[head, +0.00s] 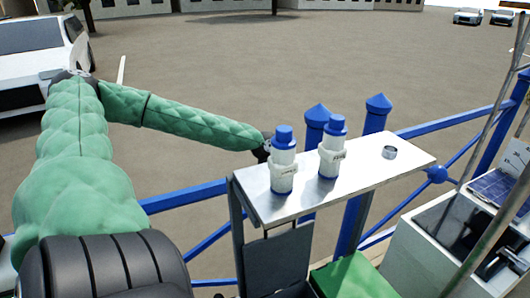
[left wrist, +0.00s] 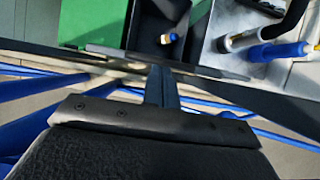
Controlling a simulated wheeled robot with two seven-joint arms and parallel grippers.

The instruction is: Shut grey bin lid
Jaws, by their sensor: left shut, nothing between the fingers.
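A dark grey upright panel (head: 282,262), which looks like the raised lid of the grey bin, stands below the small table in the head view. The bin's opening is out of sight there. In the left wrist view a dark open bin (left wrist: 150,32) shows at the top, with a small blue, white and orange item (left wrist: 169,38) inside. My left gripper (head: 264,149) is beyond the table's far left edge, partly hidden by a bottle. In the left wrist view its fingers (left wrist: 161,82) are shut and empty, pointing toward the bin. Contact with the lid cannot be told. My right gripper is out of view.
The metal table (head: 355,172) holds two blue-capped white bottles (head: 284,165) (head: 332,150) and a metal ring (head: 389,152). A green lid (head: 355,277) lies beside the grey panel. Blue railing (head: 190,197) runs behind. A pale box with a dark opening (head: 460,228) stands right.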

